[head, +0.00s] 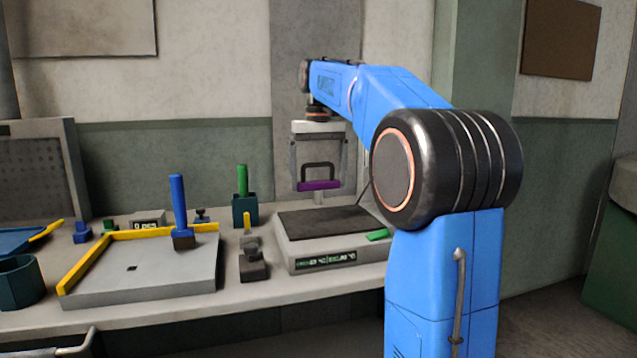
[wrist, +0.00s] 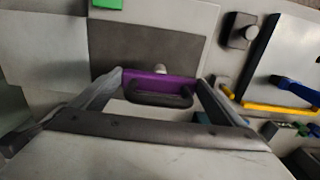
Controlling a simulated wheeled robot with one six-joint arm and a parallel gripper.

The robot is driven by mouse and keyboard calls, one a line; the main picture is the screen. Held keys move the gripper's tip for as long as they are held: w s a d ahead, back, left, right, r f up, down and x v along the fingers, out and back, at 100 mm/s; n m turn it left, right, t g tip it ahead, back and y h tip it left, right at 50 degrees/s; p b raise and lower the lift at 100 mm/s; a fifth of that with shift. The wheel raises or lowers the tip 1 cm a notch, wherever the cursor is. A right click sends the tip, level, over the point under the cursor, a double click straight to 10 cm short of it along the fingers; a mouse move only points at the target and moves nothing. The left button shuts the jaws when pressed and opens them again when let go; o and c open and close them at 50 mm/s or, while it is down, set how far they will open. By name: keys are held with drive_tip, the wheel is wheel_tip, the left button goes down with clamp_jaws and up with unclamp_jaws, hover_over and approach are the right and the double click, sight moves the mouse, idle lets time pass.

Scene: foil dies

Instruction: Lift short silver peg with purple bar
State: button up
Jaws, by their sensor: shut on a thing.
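The short silver peg (head: 319,198) points down from under a purple bar (head: 318,185) that carries a dark looped handle (head: 318,165). My gripper (head: 318,187) is shut on the purple bar, one finger at each end. In the wrist view the purple bar (wrist: 158,83) spans between the fingers, with the silver peg (wrist: 162,67) showing beyond it and the dark handle (wrist: 160,98) on the near side. The peg's lower end shows close to the back edge of the dark plate; I cannot tell how large any gap is.
A heated unit with a dark plate (head: 335,221) and a green handle (head: 378,235) stands below. To its left are a grey block (head: 252,265), a teal holder with a green handle (head: 242,180), and a grey tray with yellow edges (head: 150,275) bearing a blue-handled stamp (head: 179,205).

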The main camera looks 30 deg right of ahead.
drive_tip(key=shift+r, duration=2.95)
